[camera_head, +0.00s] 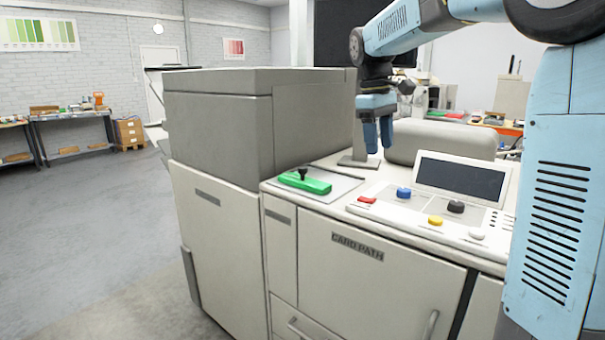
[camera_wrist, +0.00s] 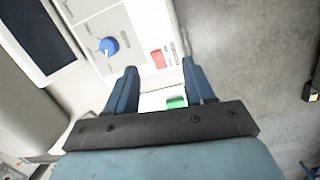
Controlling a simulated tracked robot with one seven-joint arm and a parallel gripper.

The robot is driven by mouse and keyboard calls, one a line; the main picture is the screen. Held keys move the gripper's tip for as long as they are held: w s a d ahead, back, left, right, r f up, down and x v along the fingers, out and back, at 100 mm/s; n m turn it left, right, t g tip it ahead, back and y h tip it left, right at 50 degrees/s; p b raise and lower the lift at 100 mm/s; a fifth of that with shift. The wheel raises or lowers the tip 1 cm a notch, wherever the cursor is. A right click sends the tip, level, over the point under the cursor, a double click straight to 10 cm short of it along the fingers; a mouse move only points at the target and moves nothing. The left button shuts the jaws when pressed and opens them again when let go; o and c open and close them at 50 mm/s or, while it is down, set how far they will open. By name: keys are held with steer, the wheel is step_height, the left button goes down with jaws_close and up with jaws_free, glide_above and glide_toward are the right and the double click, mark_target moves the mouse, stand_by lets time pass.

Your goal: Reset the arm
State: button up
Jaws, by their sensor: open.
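My gripper (camera_head: 378,137) hangs from my blue arm above the machine's top, pointing down, in the head view. In the wrist view my gripper (camera_wrist: 160,88) has its two fingers apart with nothing held between them. In the head view the green piece with a black handle (camera_head: 305,182) lies on a flat plate left of the control panel. My gripper is apart from all of these.
The control panel carries a dark screen (camera_head: 460,175), the red button (camera_head: 367,200), the blue knob (camera_head: 404,192), a black knob (camera_head: 456,207) and a yellow knob (camera_head: 435,220). A tall grey cabinet block (camera_head: 220,120) rises at the left. Open floor (camera_head: 90,220) lies further left.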

steer(key=s+d+f+m+t, duration=0.1)
steer(key=s+f+m+t, duration=0.1)
steer(key=s, duration=0.7)
steer(key=s+d+f+m+t+y, duration=0.1)
steer(key=s+d+f+m+t, duration=0.1)
steer(key=s, duration=0.6)
steer(key=s+d+f+m+t, duration=0.1)
steer(key=s+f+m, duration=0.3)
steer(key=s, duration=0.5)
steer(key=shift+s+d+f+t+y, duration=0.3)
steer(key=shift+f+t, duration=0.2)
steer(key=shift+f, duration=0.05)
